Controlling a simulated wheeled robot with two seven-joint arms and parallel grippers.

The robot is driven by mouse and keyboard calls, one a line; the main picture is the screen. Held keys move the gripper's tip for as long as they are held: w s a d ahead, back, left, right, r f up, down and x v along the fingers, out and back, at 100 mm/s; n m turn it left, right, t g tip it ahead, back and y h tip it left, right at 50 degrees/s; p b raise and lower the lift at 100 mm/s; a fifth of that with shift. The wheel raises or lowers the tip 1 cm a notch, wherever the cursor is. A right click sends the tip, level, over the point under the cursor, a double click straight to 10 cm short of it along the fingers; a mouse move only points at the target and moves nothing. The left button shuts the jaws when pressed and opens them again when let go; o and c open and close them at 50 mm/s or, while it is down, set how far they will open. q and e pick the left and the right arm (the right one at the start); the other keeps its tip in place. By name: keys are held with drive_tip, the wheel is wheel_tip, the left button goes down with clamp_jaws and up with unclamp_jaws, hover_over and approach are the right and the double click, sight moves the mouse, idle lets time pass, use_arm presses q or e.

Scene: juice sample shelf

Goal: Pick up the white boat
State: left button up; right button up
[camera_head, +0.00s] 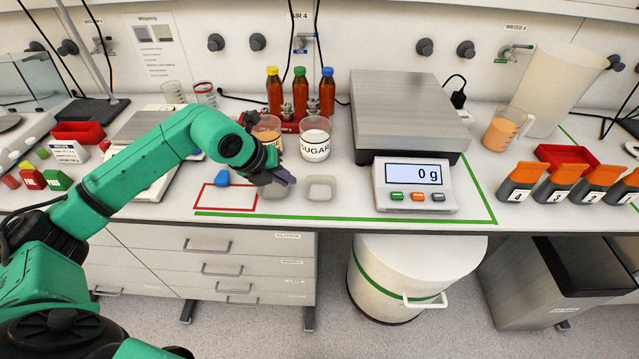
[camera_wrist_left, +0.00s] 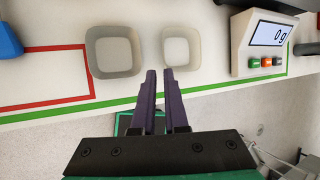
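The white boat (camera_head: 320,188) is a small, shallow square dish on the bench, left of the scale. In the left wrist view the white boat (camera_wrist_left: 181,48) lies just beyond the fingertips, slightly right. A greyer boat (camera_wrist_left: 115,52) lies to its left; in the head view this grey boat (camera_head: 274,191) is partly hidden by my left gripper. My left gripper (camera_head: 288,178) is above the bench near both boats. In the wrist view the left gripper (camera_wrist_left: 160,72) has its purple fingers a little apart, with nothing between them. My right gripper does not show.
A scale (camera_head: 415,187) reading 0 g stands to the right. A sugar jar (camera_head: 315,140) stands behind the white boat, with several bottles further back. A blue item (camera_head: 222,178) sits near the red outline on the left. The bench front edge is close.

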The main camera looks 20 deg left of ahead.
sight(306, 187)
use_arm(q)
drive_tip(key=shift+w+d+f+p, duration=0.25)
drive_tip(key=shift+w+d+f, duration=0.1)
drive_tip(key=shift+w+f, duration=0.25)
drive_tip(key=shift+w+d+f+p, duration=0.2)
drive_tip(key=shift+w+d+f, duration=0.15)
drive_tip(key=shift+w+f, duration=0.2)
drive_tip(key=p+x, duration=0.2)
drive_tip(key=x, duration=0.2)
drive_tip(key=shift+w+d+f, duration=0.1)
drive_tip(key=shift+w+f, duration=0.05)
drive_tip(key=shift+f, duration=0.2)
clamp_jaws()
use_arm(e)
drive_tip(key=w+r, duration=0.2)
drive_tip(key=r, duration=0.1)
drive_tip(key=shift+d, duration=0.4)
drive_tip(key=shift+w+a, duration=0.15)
use_arm(q)
drive_tip(key=shift+r, duration=0.1)
